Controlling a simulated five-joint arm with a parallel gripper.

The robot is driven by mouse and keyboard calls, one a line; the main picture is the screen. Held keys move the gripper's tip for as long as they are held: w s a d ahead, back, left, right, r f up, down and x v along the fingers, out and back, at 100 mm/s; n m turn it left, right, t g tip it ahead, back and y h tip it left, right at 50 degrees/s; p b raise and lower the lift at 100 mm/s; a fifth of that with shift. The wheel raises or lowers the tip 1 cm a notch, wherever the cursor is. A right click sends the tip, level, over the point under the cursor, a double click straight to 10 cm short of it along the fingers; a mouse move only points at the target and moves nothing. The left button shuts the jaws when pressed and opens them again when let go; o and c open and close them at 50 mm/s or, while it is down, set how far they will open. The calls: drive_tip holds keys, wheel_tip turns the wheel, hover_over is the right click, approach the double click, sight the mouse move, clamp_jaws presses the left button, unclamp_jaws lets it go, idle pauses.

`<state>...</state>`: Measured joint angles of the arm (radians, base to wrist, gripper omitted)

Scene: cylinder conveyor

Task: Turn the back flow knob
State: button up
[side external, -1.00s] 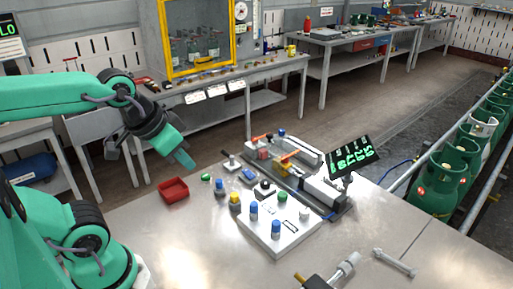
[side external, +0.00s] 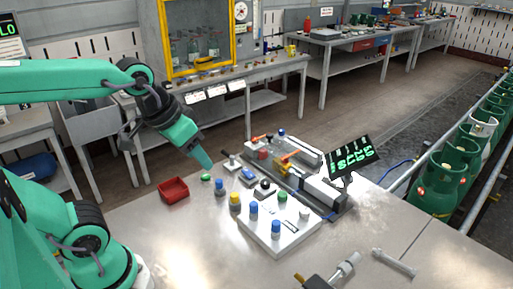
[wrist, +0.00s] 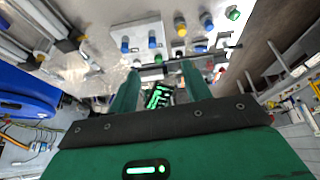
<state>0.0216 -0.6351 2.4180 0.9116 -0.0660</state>
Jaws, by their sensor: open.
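I cannot tell which is the back flow knob. My gripper (side external: 207,163) is above the bench, behind and left of the panel, apart from the knobs. In the wrist view, its two green fingers (wrist: 160,72) are open with nothing held between them. The white panel (wrist: 140,28) shows beyond them with blue knobs (wrist: 152,42) on it.
A red tray (side external: 173,190) sits left of the knobs. A valve assembly with orange levers (side external: 287,157) and a black display with green digits (side external: 352,158) stands behind the panel. Loose fittings (side external: 395,263) lie at the front right. The bench's front left is clear.

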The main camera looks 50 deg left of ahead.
drive_tip(key=w+d+n+g, duration=0.1)
drive_tip(key=w+d+g, duration=0.1)
drive_tip(key=w, duration=0.5)
drive_tip(key=n+g, duration=0.3)
drive_tip(key=n, duration=0.1)
approach(305, 210)
drive_tip(key=shift+s+a, duration=0.1)
drive_tip(key=shift+a, duration=0.1)
drive_tip(key=shift+d+f, duration=0.2)
drive_tip(key=shift+f, duration=0.2)
drive_tip(key=shift+f, duration=0.1)
drive_tip(key=shift+f, duration=3.8)
